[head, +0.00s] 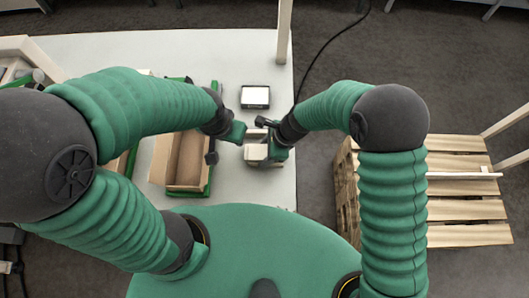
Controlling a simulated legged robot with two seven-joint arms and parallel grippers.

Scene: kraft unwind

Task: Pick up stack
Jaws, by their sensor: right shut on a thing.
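The stack (255,153) is a small pale, cream-and-brown block near the right edge of the white table. My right gripper (268,145) comes in from the right and is shut on it. The fingers and wrist hide part of the stack. I cannot tell whether the stack touches the tabletop or is just above it. My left gripper (236,133) is just left of the stack, close to its upper left side. Its fingertips are too small and covered to show whether they are open.
A cardboard box (187,160) in a green frame stands left of the stack. A small device with a white screen (255,96) lies behind it. A wooden post (284,32) rises at the table's far right corner. A wooden pallet (468,210) is on the floor at right.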

